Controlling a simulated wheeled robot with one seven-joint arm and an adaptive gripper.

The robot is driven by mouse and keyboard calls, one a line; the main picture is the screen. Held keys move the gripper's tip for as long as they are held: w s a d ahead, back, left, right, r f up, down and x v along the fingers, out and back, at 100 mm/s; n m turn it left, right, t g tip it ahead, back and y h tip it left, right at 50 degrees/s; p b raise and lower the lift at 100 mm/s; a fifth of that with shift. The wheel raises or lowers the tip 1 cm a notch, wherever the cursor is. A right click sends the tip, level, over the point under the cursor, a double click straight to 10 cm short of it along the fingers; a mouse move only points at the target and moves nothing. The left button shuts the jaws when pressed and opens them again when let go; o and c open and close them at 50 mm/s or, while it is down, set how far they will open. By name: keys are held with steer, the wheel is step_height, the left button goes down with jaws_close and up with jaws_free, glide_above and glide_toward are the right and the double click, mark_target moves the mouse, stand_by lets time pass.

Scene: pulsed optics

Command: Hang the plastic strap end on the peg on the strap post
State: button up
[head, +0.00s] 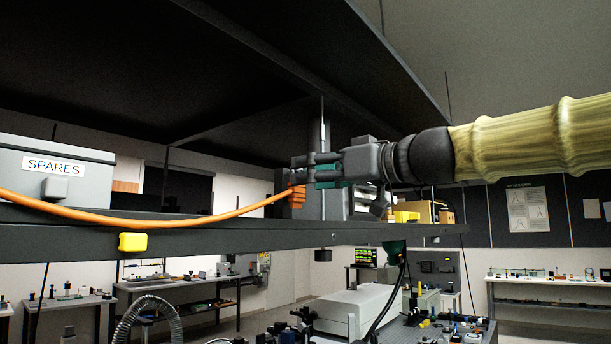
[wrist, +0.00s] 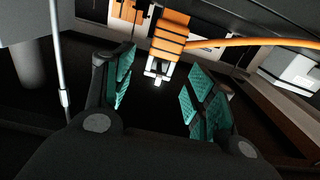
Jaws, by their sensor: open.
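The orange ribbed strap end (head: 297,196) is at the end of an orange strap (head: 150,221) that sags in from the left in the head view. In the wrist view the strap end (wrist: 170,32) has a small pale metallic tip and appears in the gap beyond the fingertips. My gripper (head: 302,168) is open and empty, just above and beside it in the head view. Its teal-padded fingers are spread apart in the wrist view (wrist: 160,88). A thin upright rod (head: 323,135), perhaps the strap post, stands behind my gripper; it seems to show at left in the wrist view (wrist: 57,60). I cannot make out a peg.
A grey box marked SPARES (head: 55,170) sits on the long dark shelf (head: 250,232). A yellow block (head: 132,242) is on the shelf's front edge. Small boxes (head: 418,210) stand on it under my arm. A dark overhead shelf (head: 230,70) spans above.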

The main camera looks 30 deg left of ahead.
steer(key=d, duration=0.9)
steer(key=shift+s, duration=0.35)
steer(key=shift+d+f, duration=0.1)
